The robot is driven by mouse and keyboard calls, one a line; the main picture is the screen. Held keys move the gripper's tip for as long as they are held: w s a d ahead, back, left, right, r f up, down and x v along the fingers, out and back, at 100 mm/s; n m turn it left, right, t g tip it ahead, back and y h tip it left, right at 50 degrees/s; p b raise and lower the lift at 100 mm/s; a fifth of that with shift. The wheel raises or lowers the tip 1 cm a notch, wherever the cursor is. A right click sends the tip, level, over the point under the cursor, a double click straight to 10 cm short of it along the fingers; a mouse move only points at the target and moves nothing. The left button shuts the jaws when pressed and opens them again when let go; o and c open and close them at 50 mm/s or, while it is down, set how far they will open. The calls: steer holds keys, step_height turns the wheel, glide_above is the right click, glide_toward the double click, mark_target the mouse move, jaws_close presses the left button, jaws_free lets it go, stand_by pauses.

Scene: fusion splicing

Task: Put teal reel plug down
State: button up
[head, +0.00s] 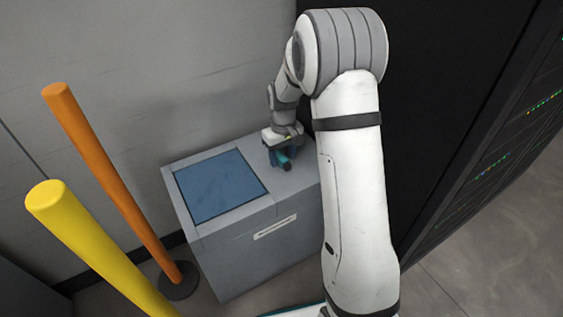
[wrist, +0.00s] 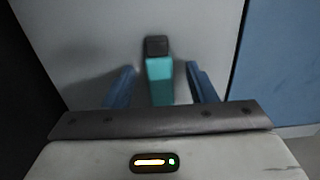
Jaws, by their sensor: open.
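The teal reel plug (wrist: 159,82) has a teal body and a dark end cap. In the wrist view it sits between the two blue fingers of my gripper (wrist: 161,85), with a visible gap on each side. My gripper is open around it. In the head view my gripper (head: 282,160) is low over the right part of the grey cabinet's top (head: 289,184), and the teal plug (head: 283,164) shows small between the fingers. The plug appears to be at the grey surface; its exact contact is hard to see.
A blue panel (head: 220,186) is set in the cabinet top, left of my gripper. An orange post (head: 112,170) and a yellow post (head: 95,245) stand at the left. A dark server rack (head: 480,170) stands close on the right. A grey wall is behind.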

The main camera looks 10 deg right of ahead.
mark_target(283, 158)
steer(key=shift+c, duration=0.2)
jaws_close()
stand_by(0.3)
steer(key=shift+r, duration=0.1)
step_height(283, 158, up, 10)
steer(key=p, duration=0.6)
steer(key=shift+p, duration=0.3)
